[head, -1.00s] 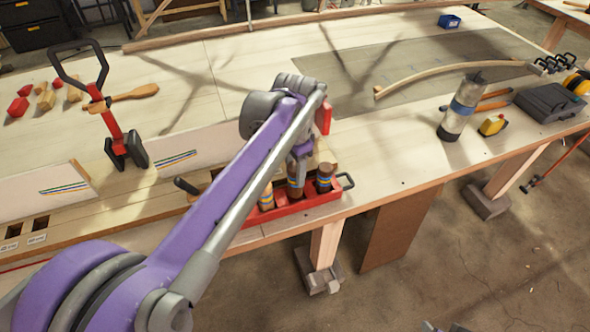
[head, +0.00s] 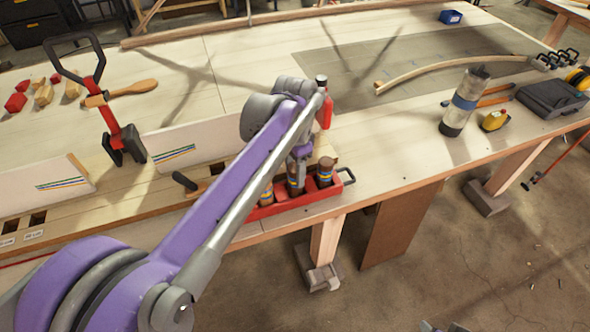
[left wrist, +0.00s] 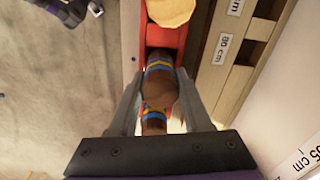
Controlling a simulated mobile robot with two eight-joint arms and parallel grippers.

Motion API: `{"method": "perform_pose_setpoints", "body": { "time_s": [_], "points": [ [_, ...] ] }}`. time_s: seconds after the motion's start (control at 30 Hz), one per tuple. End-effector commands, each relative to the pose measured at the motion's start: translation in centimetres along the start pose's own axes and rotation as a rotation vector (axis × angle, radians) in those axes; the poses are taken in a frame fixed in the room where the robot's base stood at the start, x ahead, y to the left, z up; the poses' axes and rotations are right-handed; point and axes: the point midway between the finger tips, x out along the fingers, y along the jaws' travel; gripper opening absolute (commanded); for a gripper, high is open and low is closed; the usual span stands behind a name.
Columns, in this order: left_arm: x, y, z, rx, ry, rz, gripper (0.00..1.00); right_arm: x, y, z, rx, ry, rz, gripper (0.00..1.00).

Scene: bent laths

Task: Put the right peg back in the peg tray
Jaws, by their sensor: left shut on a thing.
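The red peg tray (head: 318,202) lies along the near edge of the bench. My left gripper (head: 299,160) is over it, shut on a brown peg (head: 296,184) with blue and yellow bands. In the left wrist view the held peg (left wrist: 160,82) stands between both fingers of the gripper (left wrist: 160,92), over the red tray (left wrist: 168,38). I cannot tell whether its lower end is seated in a hole. Another banded peg (head: 325,173) stands in the tray to the right, and one (head: 266,191) to the left, partly behind my arm.
A red bottle (head: 325,112) stands just behind the tray. A black-handled red tool (head: 112,135) and white boards (head: 195,143) are left of my arm. A grey bottle (head: 463,103) and yellow tape measure (head: 495,120) are right. The bench between is clear.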

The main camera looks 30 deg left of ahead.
Motion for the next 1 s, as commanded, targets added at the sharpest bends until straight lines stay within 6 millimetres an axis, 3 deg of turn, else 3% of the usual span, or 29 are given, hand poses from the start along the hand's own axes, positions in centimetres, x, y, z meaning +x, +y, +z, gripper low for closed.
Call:
{"method": "perform_pose_setpoints", "body": {
  "time_s": [0.23,0.27,0.43,0.77,1.0],
  "points": [
    [0.7,0.0,0.0,0.0,0.0,0.0,0.0,0.4,0.0,0.3,0.0,-0.002,0.0,0.55],
    [0.7,0.0,0.0,0.0,0.0,0.0,0.5,0.4,0.0,0.3,0.0,-0.002,0.0,0.55],
    [0.6,0.0,0.0,0.0,0.0,0.0,0.81,0.3,0.0,0.3,0.0,-0.002,0.0,0.55],
    [0.6,0.0,0.0,0.0,0.0,0.0,0.83,0.3,0.0,0.2,0.0,-0.002,0.0,0.55],
    [-1.0,0.0,0.0,0.0,0.001,-0.001,0.83,-0.7,0.0,-0.6,0.0,0.004,0.0,0.55]
  ]
}}
